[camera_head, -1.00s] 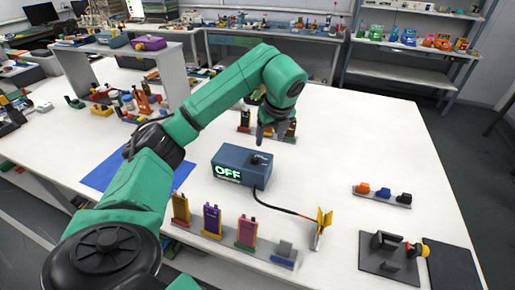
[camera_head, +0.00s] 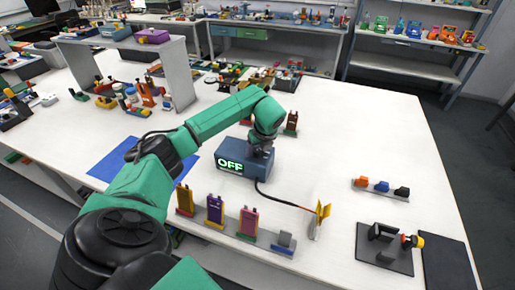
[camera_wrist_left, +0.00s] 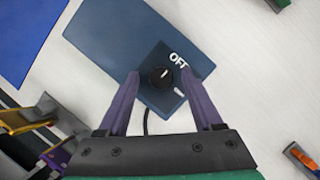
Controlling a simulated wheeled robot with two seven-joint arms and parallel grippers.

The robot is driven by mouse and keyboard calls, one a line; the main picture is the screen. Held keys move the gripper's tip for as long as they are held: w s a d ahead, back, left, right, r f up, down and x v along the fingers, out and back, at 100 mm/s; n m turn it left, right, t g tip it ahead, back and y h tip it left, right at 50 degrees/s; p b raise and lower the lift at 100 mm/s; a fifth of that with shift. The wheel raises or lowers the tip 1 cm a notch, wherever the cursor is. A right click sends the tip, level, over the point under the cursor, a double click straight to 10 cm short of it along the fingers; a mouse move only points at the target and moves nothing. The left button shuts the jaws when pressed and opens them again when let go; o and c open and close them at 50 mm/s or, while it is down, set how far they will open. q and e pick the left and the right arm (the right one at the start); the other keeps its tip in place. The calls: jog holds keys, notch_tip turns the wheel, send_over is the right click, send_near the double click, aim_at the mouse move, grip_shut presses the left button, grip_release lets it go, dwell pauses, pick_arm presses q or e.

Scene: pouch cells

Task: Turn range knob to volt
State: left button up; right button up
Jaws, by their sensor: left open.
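The blue meter box (camera_head: 231,160) stands on the white table, and its front display reads OFF in green. Its black range knob (camera_wrist_left: 161,77) sits on a dark square plate on top, with a pale pointer line and an OFF label beside it. My left gripper (camera_wrist_left: 161,82) is open, with its two purple-grey fingers on either side of the knob and apart from it in the picture. In the head view my left gripper (camera_head: 262,150) is over the right end of the box and hides the knob. My right gripper is not in view.
A cable runs from the box to a yellow probe piece (camera_head: 322,212). A rack of several pouch cells (camera_head: 215,210) stands in front. A blue mat (camera_head: 112,165) lies left, and a dark fixture (camera_head: 385,240) stands right. The table's right middle is mostly clear.

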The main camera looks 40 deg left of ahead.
pick_arm(q)
grip_shut()
jog(key=m+t+h+b, duration=0.1)
jog(key=m+b, duration=0.2)
jog(key=m, duration=0.1)
jog(key=shift+a+f+b, duration=0.1)
jog(key=shift+f+b, duration=0.05)
jog(key=shift+b, duration=0.2)
jog(key=m+t+h+b, duration=0.1)
jog(key=m+b, duration=0.1)
jog(key=m, duration=0.1)
jog(key=shift+r+m+h+b, duration=0.2)
jog(key=shift+m+h+b, duration=0.15)
jog(key=shift+m, duration=0.45)
grip_release()
jog(key=shift+s, duration=0.15)
